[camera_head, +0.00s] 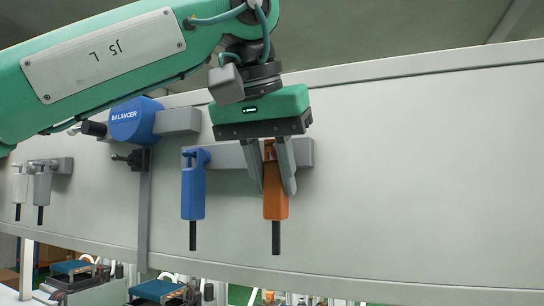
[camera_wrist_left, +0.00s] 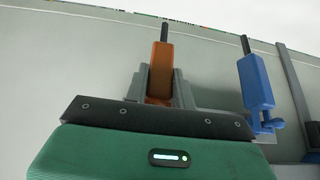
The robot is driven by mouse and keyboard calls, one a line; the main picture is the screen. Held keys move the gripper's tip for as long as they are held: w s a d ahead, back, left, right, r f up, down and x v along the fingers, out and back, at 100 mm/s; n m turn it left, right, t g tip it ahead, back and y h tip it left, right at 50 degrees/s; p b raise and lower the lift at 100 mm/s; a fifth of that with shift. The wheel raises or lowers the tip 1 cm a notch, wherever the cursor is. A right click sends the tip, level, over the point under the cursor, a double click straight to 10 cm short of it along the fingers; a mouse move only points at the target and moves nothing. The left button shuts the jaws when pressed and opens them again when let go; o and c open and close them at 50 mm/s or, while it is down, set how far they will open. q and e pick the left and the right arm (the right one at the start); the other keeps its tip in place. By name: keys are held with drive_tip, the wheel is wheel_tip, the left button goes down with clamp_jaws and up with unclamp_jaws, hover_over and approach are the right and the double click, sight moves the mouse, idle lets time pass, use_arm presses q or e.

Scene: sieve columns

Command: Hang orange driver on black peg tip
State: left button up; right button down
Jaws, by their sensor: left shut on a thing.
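The orange driver (camera_head: 275,208) hangs upright, black bit down, in front of the right part of a grey wall bracket (camera_head: 228,156). My left gripper (camera_head: 273,190) is shut on its upper body, with one finger on each side. In the left wrist view, the driver (camera_wrist_left: 161,58) stands between the fingers (camera_wrist_left: 160,78) with its bit pointing away. The driver's top is partly hidden by the fingers, so I cannot tell whether it still touches the bracket. A black fitting with a short peg (camera_head: 122,157) sticks out leftward below the blue balancer (camera_head: 136,121).
A blue driver (camera_head: 193,192) hangs on the bracket's left end, close left of my gripper. A grey vertical strip (camera_head: 144,210) runs below the black fitting. Pale drivers (camera_head: 41,185) hang at far left. The wall to the right is bare.

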use_arm(q)
drive_tip(key=shift+f, duration=0.1)
drive_tip(key=shift+s+a, duration=0.15)
drive_tip(key=shift+s, duration=0.1)
drive_tip(key=shift+f, duration=0.25)
drive_tip(key=o, duration=1)
drive_tip(key=shift+w, duration=0.2)
drive_tip(key=shift+s, duration=0.1)
use_arm(e)
drive_tip(key=shift+a+r, duration=0.25)
drive_tip(key=shift+r, duration=0.05)
use_arm(q)
drive_tip(key=shift+r, duration=0.1)
use_arm(e)
drive_tip(key=shift+d, duration=0.2)
